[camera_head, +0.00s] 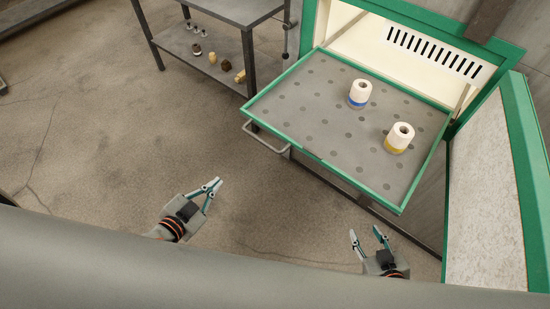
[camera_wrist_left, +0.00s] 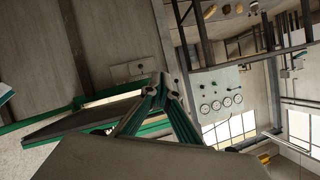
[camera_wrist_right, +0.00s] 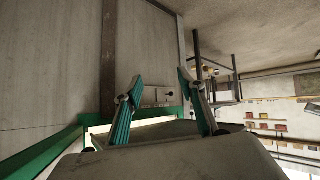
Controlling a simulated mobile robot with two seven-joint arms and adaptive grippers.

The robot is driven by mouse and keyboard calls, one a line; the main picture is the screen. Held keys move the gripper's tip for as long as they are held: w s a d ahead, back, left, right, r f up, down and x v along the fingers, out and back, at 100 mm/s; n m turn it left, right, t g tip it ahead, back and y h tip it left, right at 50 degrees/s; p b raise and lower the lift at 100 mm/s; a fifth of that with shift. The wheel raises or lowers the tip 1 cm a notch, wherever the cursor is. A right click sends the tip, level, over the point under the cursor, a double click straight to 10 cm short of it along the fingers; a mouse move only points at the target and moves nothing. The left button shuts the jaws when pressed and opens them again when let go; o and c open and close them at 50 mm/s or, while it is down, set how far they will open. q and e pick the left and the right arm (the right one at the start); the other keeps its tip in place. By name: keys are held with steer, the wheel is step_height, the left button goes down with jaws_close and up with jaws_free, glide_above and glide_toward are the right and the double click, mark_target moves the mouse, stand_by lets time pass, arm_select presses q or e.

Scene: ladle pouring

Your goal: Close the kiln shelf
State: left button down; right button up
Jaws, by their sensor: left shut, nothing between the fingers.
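The kiln shelf (camera_head: 315,120) is a grey perforated tray with a green rim, pulled out of the green-framed kiln (camera_head: 425,40). A metal handle (camera_head: 262,138) is on its front edge. Two white cylinders stand upright on the shelf, one with a blue band (camera_head: 360,93) and one with a yellow band (camera_head: 399,138). My left gripper (camera_head: 217,184) is shut and empty, below and left of the handle and apart from it. My right gripper (camera_head: 364,232) is open and empty, in front of the shelf's near right corner. The shelf's green edge also shows in the left wrist view (camera_wrist_left: 70,125).
The kiln door (camera_head: 490,190) stands open at the right. A metal table (camera_head: 225,12) with small items on its lower shelf stands at the back left, close to the kiln shelf's left corner. The floor (camera_head: 90,120) at the left is clear.

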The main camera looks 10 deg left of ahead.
arm_select(q)
steer(key=w+d+r+m+h+b, duration=0.25)
steer(key=r+m+h, duration=0.35)
steer(key=r+m, duration=0.3)
steer(key=s+d+r+m+g+h+b, duration=0.25)
steer(key=s+m+g+h, duration=0.3)
steer(key=m, duration=0.65)
steer(key=w+d+f+p, duration=0.1)
steer(key=w+d+f, duration=0.1)
steer(key=w+d, duration=0.6)
steer(key=shift+p+x, duration=0.4)
steer(key=shift+x, duration=0.5)
arm_select(e)
steer(key=shift+w+a+f+y, duration=0.3)
steer(key=shift+a+f+y, duration=0.1)
steer(key=shift+a+f, duration=0.45)
arm_select(q)
steer(key=shift+r, duration=0.15)
steer(key=shift+d, duration=0.15)
